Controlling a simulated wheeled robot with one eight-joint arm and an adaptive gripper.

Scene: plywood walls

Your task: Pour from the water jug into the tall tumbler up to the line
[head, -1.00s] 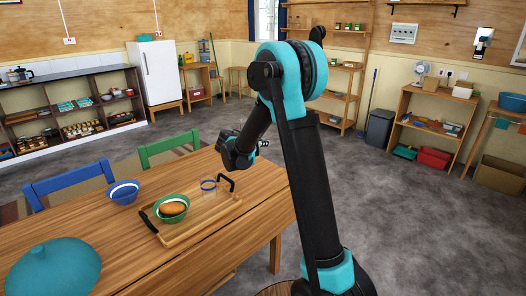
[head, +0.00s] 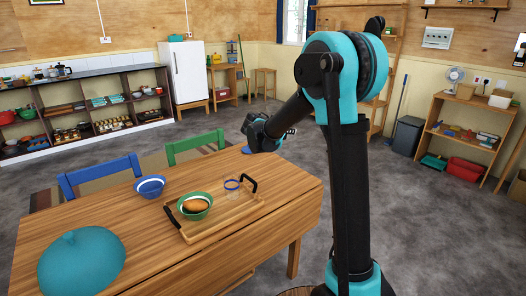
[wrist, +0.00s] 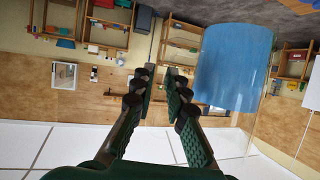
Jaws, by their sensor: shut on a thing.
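My gripper (head: 256,143) is above the far side of the wooden table, behind the tray. In the wrist view its fingers (wrist: 161,88) are close together, holding the water jug, though the gripped part is hard to see. The jug (wrist: 236,68) shows as a blue body with a clear edge, right of the fingers. In the head view only a small blue part of it (head: 247,150) shows below the gripper. The tall tumbler (head: 232,188), clear with a blue ring near its top, stands on the tray, in front of and below my gripper. Its water level is too small to tell.
The wooden tray (head: 212,227) has black handles and also bears a green bowl (head: 187,214) with a brown item. A blue bowl (head: 150,187) and a teal domed lid (head: 82,264) are on the table (head: 150,245). Blue (head: 100,172) and green (head: 194,146) chairs stand behind.

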